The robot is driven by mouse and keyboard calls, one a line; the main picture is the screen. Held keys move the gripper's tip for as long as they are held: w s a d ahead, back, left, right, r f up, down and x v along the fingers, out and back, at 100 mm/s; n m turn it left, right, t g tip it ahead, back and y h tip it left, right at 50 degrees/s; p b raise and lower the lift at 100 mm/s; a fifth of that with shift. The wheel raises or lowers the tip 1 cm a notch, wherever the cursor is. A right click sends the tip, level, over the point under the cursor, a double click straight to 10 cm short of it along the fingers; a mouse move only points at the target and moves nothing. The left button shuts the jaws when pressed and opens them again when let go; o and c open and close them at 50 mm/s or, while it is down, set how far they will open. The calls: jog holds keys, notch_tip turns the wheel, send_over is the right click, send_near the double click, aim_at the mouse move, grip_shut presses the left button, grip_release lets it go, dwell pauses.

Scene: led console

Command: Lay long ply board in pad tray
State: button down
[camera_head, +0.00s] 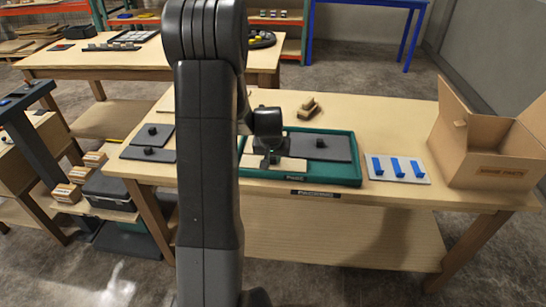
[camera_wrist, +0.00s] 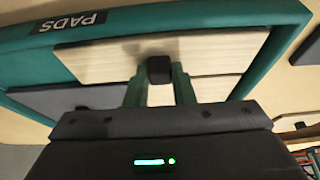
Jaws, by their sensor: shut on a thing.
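The green pad tray (camera_head: 345,179) lies near the front edge of the middle table, and its PADS label shows in the wrist view (camera_wrist: 80,21). My gripper (camera_head: 272,158) is over the tray's left part. In the wrist view its green fingers (camera_wrist: 160,80) are shut on the black knob (camera_wrist: 160,68) of a pale ply board (camera_wrist: 105,58). The board (camera_head: 291,165) lies within the tray's outline near the front wall; I cannot tell whether it rests on the floor. A dark grey pad (camera_head: 338,152) with a black knob fills the tray's right part. My arm hides some of the tray's left side.
Two dark knobbed boards (camera_head: 148,154) lie left of my arm. A small wooden block (camera_head: 307,110) sits behind the tray. A white plate with blue uprights (camera_head: 400,178) and an open cardboard box (camera_head: 492,150) stand right of it.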

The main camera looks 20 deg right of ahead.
aim_at(273, 159)
jog(key=c, duration=1.2)
grip_release()
jog(key=shift+f, duration=0.1)
jog(key=shift+c, duration=0.2)
jog(key=shift+r, duration=0.6)
jog(key=v, duration=1.1)
jog(key=shift+a, duration=0.1)
jog(key=x, duration=1.2)
jog(key=shift+s+f, duration=0.1)
jog(key=shift+f, duration=0.35)
notch_tip(273, 159, up, 3)
jog(key=shift+f, duration=0.1)
jog(key=shift+r, duration=0.6)
